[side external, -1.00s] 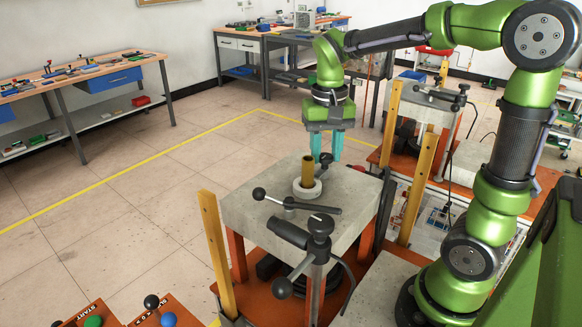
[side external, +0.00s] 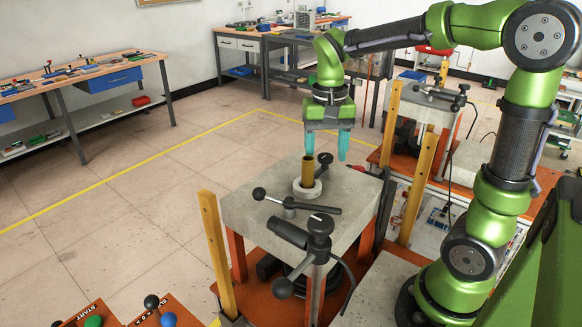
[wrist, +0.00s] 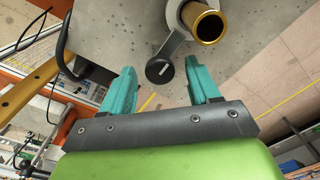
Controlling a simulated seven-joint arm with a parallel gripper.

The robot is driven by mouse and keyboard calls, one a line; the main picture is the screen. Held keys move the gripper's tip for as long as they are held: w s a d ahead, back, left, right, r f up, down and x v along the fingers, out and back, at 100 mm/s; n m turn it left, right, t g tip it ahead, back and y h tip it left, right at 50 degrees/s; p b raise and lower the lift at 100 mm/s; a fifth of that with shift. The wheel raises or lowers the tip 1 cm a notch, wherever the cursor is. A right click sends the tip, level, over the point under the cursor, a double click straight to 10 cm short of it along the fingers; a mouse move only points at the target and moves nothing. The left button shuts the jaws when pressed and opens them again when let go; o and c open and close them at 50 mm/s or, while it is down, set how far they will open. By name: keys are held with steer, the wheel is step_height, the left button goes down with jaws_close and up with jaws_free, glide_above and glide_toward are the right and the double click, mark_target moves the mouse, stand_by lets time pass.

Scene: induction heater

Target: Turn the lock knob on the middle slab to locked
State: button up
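The middle slab (side external: 245,212) is a grey concrete block on orange legs. A brass tube (side external: 308,172) stands upright in a pale ring (side external: 307,189) on it. A black round knob (side external: 326,159) shows just behind the tube; in the wrist view this knob (wrist: 159,70) has a white mark and sits on a grey arm running to the ring. My gripper (side external: 326,150) points down with teal fingers spread and empty. In the wrist view my gripper (wrist: 160,72) has a fingertip on each side of the knob, without visible contact. I cannot tell their exact height difference.
A black-knobbed lever (side external: 296,205) lies across the slab's near part, with a clamp handle (side external: 320,225) at its front edge. Wooden posts (side external: 217,255) stand beside the slab. Another slab (side external: 425,100) is behind to the right. The floor on the left is clear.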

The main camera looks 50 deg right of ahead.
mark_target(326, 156)
step_height(326, 156, up, 17)
stand_by(0.6)
